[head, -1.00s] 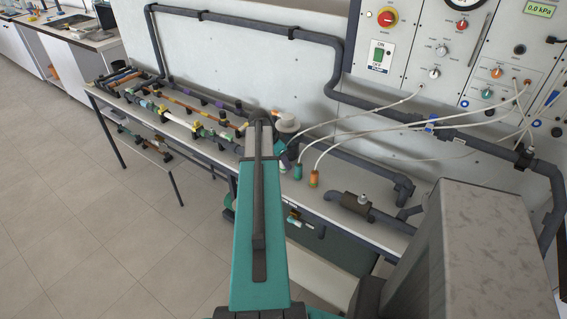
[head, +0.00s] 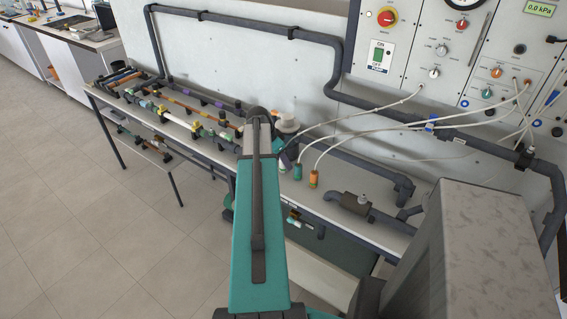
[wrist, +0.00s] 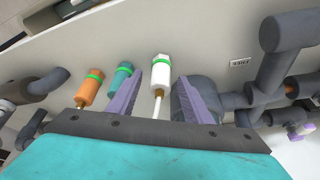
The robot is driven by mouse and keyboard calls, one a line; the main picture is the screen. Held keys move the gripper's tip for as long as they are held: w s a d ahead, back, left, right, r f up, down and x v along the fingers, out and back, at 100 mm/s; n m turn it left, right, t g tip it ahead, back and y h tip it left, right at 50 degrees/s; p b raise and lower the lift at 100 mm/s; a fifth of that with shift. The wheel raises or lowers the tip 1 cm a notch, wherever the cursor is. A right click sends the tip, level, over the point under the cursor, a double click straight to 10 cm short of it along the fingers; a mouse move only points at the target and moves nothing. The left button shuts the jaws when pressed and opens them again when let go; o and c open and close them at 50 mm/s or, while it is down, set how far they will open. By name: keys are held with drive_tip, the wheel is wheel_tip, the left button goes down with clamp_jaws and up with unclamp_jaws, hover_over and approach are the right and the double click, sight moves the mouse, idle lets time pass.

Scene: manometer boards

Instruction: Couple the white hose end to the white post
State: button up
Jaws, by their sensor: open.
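The white hose end (wrist: 160,72), a white fitting with a green band and a thin white hose below it, shows in the wrist view. It appears between the two purple fingers of my gripper (wrist: 160,78). The fingers are open, with a gap on each side of it; I cannot tell how far away it is in depth. In the head view my own arm hides the gripper and most of this hose end. I cannot make out the white post for certain in either view.
A teal hose end (wrist: 119,77) and an orange hose end (wrist: 88,87) stand left of the white one, near my left finger. Grey pipework (wrist: 276,62) is on the right. The bench (head: 345,214) carries pipes and a grey valve block (head: 351,202). Hoses run to the panel (head: 460,65).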

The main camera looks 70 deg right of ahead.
drive_tip(key=b+v, duration=0.2)
drive_tip(key=v, duration=1)
idle(1.0)
